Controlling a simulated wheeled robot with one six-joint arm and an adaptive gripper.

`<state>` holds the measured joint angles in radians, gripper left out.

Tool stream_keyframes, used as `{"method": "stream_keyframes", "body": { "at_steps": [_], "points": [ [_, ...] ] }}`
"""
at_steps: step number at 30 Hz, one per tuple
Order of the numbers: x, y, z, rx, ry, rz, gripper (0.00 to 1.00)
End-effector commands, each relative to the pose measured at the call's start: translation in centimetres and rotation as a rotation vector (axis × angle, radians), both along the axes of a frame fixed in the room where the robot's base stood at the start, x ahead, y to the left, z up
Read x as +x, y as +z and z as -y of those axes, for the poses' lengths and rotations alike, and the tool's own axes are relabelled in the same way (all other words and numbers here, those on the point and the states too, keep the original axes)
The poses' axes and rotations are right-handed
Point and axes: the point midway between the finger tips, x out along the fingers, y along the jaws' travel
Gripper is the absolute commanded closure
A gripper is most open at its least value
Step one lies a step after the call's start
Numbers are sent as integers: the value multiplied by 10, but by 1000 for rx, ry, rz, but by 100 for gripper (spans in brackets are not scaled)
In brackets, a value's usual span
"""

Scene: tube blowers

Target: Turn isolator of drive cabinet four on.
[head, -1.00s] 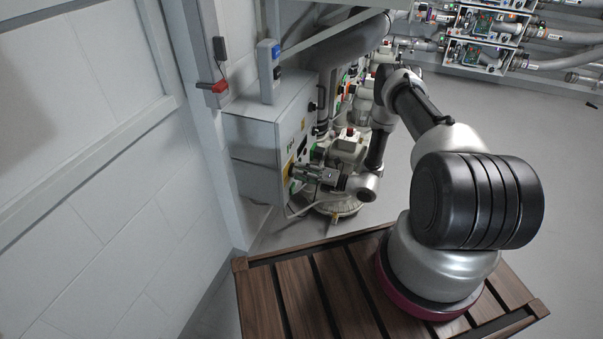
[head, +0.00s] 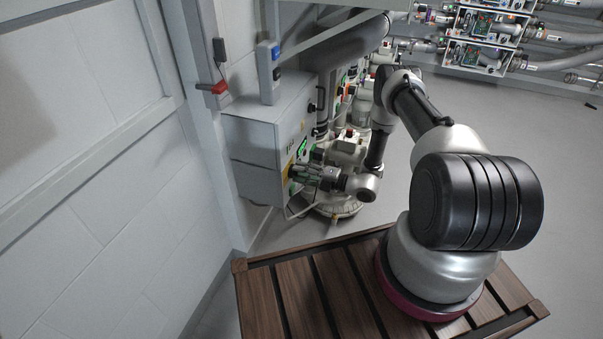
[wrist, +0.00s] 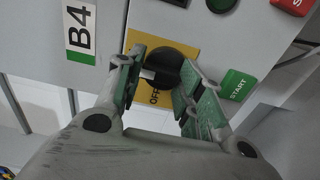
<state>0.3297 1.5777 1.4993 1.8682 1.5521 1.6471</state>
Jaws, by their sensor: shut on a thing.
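The drive cabinet (head: 262,128) is a grey box on the wall side, with a "B4" label (wrist: 80,32) in the wrist view. Its isolator is a black rotary knob (wrist: 165,64) on a yellow plate (wrist: 184,47). A white mark on the knob points left in the wrist view; the lettering "OFF" shows just below it. My gripper (wrist: 160,88) has its green-padded fingers on either side of the knob and is shut on it. In the head view my gripper (head: 300,170) reaches the cabinet front. The fingers hide part of the plate.
A green START button (wrist: 237,85), a dark green round button (wrist: 222,4) and a red button (wrist: 291,5) sit near the knob. A red-handled device (head: 212,87) is on the wall post. Blower units and pipes stand behind my arm; open floor lies right.

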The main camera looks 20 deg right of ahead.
Motion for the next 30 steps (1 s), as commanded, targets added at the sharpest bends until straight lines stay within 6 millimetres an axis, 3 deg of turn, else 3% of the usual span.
{"method": "stream_keyframes", "body": {
  "at_steps": [9,10,13,23,30],
  "points": [
    [0,-1,1,0,-3,-4,87],
    [0,-1,1,0,-3,-4,57],
    [0,-1,1,0,-3,-3,41],
    [-1,0,2,0,-2,-1,41],
    [-21,-1,31,0,-6,-2,41]
  ]
}}
